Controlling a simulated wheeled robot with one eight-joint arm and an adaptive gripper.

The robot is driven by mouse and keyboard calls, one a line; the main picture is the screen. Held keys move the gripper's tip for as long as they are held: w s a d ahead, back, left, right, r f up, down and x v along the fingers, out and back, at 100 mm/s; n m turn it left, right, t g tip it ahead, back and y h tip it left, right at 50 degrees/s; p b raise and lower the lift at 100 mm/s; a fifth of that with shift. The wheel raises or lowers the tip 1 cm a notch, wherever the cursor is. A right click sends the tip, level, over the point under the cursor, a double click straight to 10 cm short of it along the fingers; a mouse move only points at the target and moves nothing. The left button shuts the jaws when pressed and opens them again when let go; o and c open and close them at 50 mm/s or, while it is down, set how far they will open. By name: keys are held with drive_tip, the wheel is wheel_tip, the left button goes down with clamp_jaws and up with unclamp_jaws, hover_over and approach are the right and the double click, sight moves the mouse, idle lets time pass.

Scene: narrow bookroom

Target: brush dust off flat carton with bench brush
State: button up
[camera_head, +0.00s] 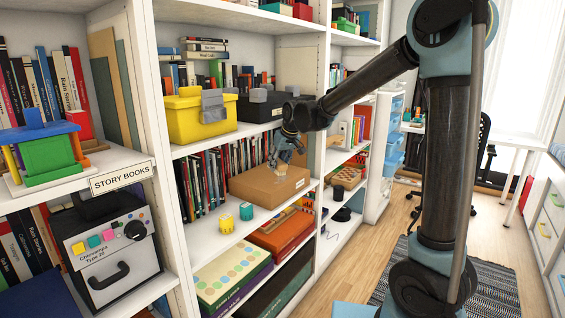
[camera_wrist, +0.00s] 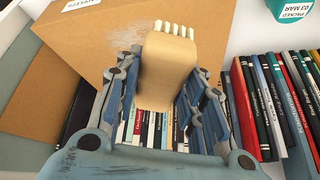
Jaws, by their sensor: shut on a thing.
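The flat carton (camera_head: 262,188) lies on the middle shelf, brown and closed, with a pale label on its front. It also fills the upper left of the wrist view (camera_wrist: 100,35), where a faint grey-white dust patch (camera_wrist: 118,52) shows on its top. My gripper (camera_head: 284,158) is just above the carton's back part. In the wrist view my gripper (camera_wrist: 166,84) is shut on the bench brush (camera_wrist: 165,65), a light wooden block with a row of white bristles at its far end. I cannot tell whether the bristles touch the carton.
Upright books (camera_head: 203,183) stand left of the carton. A yellow toolbox (camera_head: 200,117) and a black toolbox (camera_head: 262,106) stand on the shelf above. A teal container (camera_wrist: 290,8) shows in the wrist view.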

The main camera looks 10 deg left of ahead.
drive_tip(key=shift+w+d, duration=0.15)
drive_tip(key=shift+w, duration=0.35)
drive_tip(key=shift+s+d+f, duration=0.1)
drive_tip(key=shift+f, duration=2.15)
drive_tip(key=shift+f, duration=0.5)
drive_tip(key=shift+s+d, duration=0.1)
drive_tip(key=shift+d, duration=0.05)
drive_tip(key=shift+s+d, duration=0.2)
drive_tip(key=shift+d, duration=0.2)
drive_tip(key=shift+w+a+f, duration=0.1)
drive_tip(key=shift+w+a, duration=0.15)
drive_tip(key=shift+a, duration=0.3)
drive_tip(key=shift+w+a, duration=0.2)
drive_tip(key=shift+a, duration=0.35)
drive_tip(key=shift+d, duration=0.1)
